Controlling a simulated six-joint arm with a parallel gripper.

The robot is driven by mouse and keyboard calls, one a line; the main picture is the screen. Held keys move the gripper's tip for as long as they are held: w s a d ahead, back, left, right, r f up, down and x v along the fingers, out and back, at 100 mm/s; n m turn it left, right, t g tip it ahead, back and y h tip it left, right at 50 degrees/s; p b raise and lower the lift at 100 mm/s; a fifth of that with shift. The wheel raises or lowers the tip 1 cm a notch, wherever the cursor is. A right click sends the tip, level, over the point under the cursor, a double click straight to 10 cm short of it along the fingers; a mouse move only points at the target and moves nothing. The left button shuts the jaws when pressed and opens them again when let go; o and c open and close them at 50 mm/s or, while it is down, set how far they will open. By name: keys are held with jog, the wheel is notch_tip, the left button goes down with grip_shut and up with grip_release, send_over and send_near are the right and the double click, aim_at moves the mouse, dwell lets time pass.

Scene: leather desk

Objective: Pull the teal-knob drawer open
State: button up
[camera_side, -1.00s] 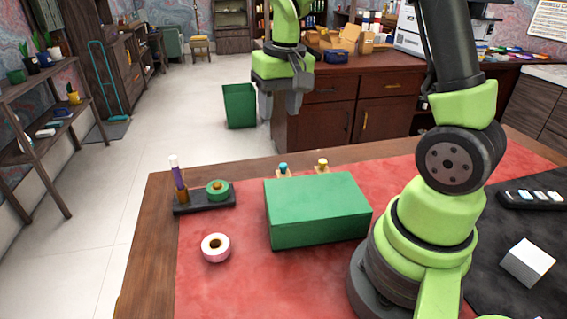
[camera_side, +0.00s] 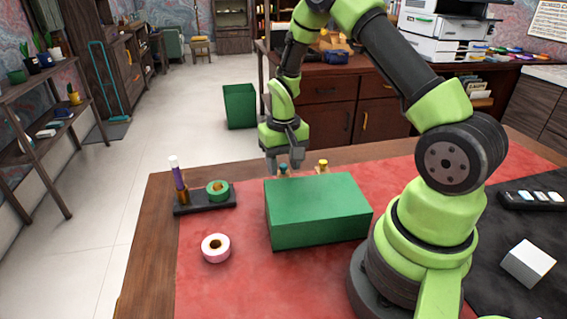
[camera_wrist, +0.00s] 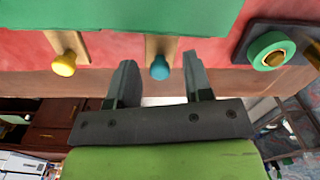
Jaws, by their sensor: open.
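The green drawer box (camera_side: 318,213) stands on the red desk mat, its knob side facing away from the side camera. The teal knob (camera_wrist: 160,68) sticks out from a tan drawer front in the wrist view; in the side view the teal knob (camera_side: 283,168) shows beside my fingers. The yellow knob (camera_wrist: 64,64) is on the neighbouring drawer. My gripper (camera_wrist: 157,82) is open, with one finger on each side of the teal knob in the wrist view. I cannot tell whether the fingers touch it. In the side view my gripper (camera_side: 284,163) is just behind the box.
A white cube (camera_side: 528,263) is at the right.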

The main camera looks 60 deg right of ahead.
jog(key=shift+f, duration=0.15)
grip_shut()
jog(key=shift+w+d, duration=1.35)
jog(key=shift+d, duration=0.25)
jog(key=shift+w+d, duration=1.35)
jog(key=shift+d, duration=0.2)
grip_release()
